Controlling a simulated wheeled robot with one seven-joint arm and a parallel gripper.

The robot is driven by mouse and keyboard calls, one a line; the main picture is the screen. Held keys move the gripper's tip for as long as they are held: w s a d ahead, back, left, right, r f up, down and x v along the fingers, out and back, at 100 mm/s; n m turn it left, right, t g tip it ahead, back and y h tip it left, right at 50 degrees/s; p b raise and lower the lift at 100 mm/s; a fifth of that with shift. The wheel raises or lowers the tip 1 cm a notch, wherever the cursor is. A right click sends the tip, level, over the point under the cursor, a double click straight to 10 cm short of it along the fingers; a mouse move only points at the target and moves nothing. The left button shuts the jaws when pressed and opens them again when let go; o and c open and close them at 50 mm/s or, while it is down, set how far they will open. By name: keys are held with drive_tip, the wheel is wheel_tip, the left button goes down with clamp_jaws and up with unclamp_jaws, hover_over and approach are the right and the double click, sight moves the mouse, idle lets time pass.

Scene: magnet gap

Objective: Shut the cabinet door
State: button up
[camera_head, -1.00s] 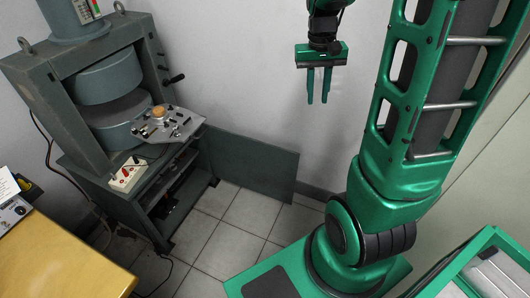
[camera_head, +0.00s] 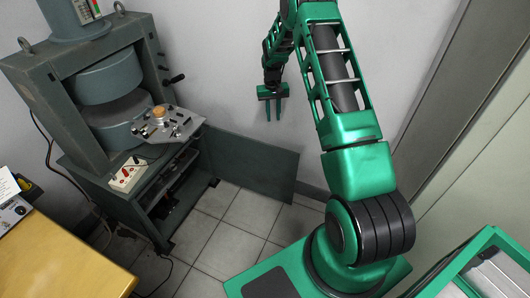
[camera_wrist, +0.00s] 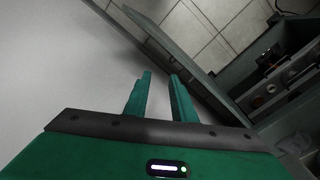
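The cabinet door (camera_head: 255,166) is a flat grey-green panel, swung wide open to the right of the cabinet (camera_head: 165,200) under the magnet. The cabinet's inside shows, with dark items in it. My gripper (camera_head: 273,110) hangs fingers down near the wall, above and behind the door's top edge in the head view. In the wrist view my gripper (camera_wrist: 160,95) has its two green fingers apart with nothing between them. The door (camera_wrist: 180,50) runs as a slanting panel just beyond the fingers there, and the open cabinet (camera_wrist: 275,85) is at the right. I see no contact with the door.
The magnet (camera_head: 112,98) stands on the cabinet, with a metal plate of fittings (camera_head: 172,125) jutting out to its right. A yellow table (camera_head: 60,262) is at the front left. The tiled floor (camera_head: 215,215) before the cabinet is clear. A white wall (camera_head: 225,60) stands behind.

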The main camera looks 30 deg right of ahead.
hover_over(266, 150)
drive_tip(key=w+d, duration=0.3)
drive_tip(key=w, duration=0.2)
drive_tip(key=shift+y, duration=0.3)
drive_tip(key=f, duration=1.4)
drive_tip(key=shift+s+a+f, duration=0.2)
drive_tip(key=shift+f, duration=0.2)
wheel_tip(266, 150, down, 11)
drive_tip(key=shift+r, duration=0.1)
clamp_jaws()
